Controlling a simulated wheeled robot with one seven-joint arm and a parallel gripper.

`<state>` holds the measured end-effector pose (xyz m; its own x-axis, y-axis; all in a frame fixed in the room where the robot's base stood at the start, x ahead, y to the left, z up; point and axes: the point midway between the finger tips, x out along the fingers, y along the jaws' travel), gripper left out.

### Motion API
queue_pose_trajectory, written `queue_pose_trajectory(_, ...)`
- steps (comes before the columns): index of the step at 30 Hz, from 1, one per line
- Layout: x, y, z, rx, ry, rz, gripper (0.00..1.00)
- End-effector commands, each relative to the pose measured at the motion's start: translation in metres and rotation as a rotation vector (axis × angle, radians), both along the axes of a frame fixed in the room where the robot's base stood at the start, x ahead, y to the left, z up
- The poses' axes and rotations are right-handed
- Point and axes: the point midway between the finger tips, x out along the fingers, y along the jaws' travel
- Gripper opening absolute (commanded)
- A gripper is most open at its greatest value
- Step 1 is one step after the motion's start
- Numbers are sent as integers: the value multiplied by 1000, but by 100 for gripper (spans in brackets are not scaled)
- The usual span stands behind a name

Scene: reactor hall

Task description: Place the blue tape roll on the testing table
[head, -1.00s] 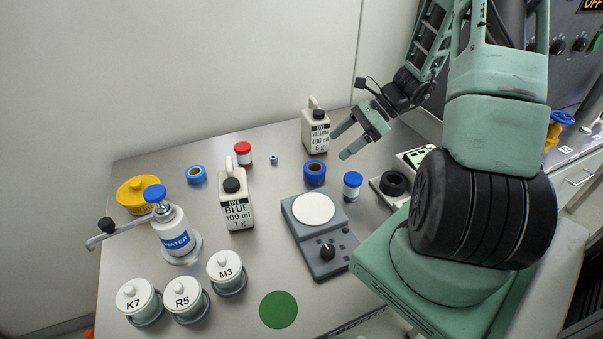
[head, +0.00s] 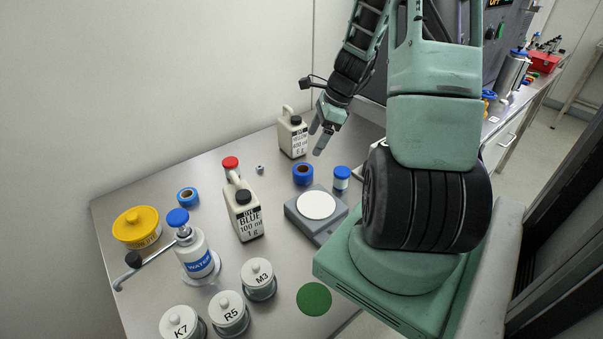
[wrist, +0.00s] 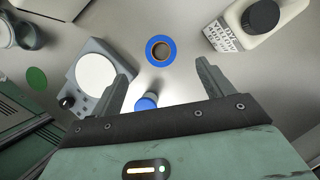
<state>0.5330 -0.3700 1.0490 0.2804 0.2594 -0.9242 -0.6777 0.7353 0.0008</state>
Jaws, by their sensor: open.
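A blue tape roll (head: 303,174) with a brown core lies flat on the steel table (head: 150,285), behind the grey scale with a white plate. It also shows in the wrist view (wrist: 150,59), just beyond my fingertips. A second blue roll (head: 187,197) lies farther left, near the yellow tub. My gripper (head: 316,142) is open and empty, hanging above the table up and slightly right of the nearer roll. In the wrist view my fingers (wrist: 162,72) are spread, with the roll ahead between their lines. Which table is the testing table I cannot tell.
A yellow-dye jug (head: 293,137) stands behind the nearer roll, and a blue-capped bottle (head: 341,178) stands right of it. The scale (head: 317,206), blue-dye jug (head: 245,213) and water dispenser (head: 196,255) are nearby. A side counter (head: 508,118) runs along the right.

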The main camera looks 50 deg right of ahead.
Motion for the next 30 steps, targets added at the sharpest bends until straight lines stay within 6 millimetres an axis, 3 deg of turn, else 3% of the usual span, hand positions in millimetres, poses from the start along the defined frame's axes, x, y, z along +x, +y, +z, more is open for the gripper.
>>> queue_pose_trajectory(9,15,15,-51,3,0,2,80)
queue_pose_trajectory(19,19,19,-69,3,0,0,80)
queue_pose_trajectory(30,27,27,-108,3,-1,1,80)
